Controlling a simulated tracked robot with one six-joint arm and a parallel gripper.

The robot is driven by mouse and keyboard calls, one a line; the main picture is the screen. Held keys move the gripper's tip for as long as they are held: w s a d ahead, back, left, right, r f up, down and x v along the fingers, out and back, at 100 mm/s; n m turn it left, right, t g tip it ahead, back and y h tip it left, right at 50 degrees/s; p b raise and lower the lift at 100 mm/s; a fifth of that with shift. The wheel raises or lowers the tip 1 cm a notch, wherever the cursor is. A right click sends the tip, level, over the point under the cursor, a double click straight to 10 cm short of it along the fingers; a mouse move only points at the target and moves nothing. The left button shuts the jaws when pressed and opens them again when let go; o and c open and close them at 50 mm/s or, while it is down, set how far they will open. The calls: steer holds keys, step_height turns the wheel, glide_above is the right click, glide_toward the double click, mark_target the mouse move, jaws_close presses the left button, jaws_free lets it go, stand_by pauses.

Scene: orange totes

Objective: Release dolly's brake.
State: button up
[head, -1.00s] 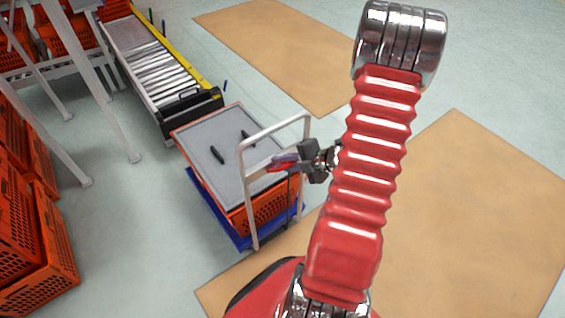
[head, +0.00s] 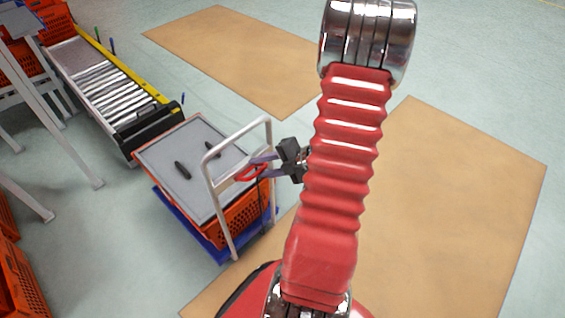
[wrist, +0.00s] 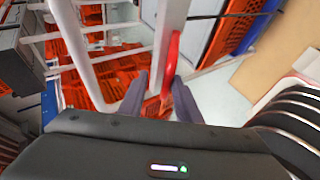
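The dolly has a blue base (head: 215,252), an orange tote (head: 243,212) and a white tubular handle (head: 216,200). A red brake lever (head: 250,173) sits on the handle's crossbar. It also shows in the wrist view (wrist: 172,62), beside a white handle bar (wrist: 168,30). My gripper (head: 256,167) reaches the handle from the right. Its two purple-grey fingers are apart. In the wrist view, my gripper (wrist: 160,98) has the lower part of the red lever between its fingers. I cannot tell whether either finger touches it.
A grey lid (head: 185,150) with two dark handles covers the tote. A roller conveyor (head: 105,90) with a yellow side rail stands behind the dolly. Orange totes (head: 20,285) are stacked at the left. Tan floor areas (head: 440,190) are clear at the right.

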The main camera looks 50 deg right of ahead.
steer(key=v, duration=0.8)
steer(key=shift+s, duration=0.15)
stand_by(0.5)
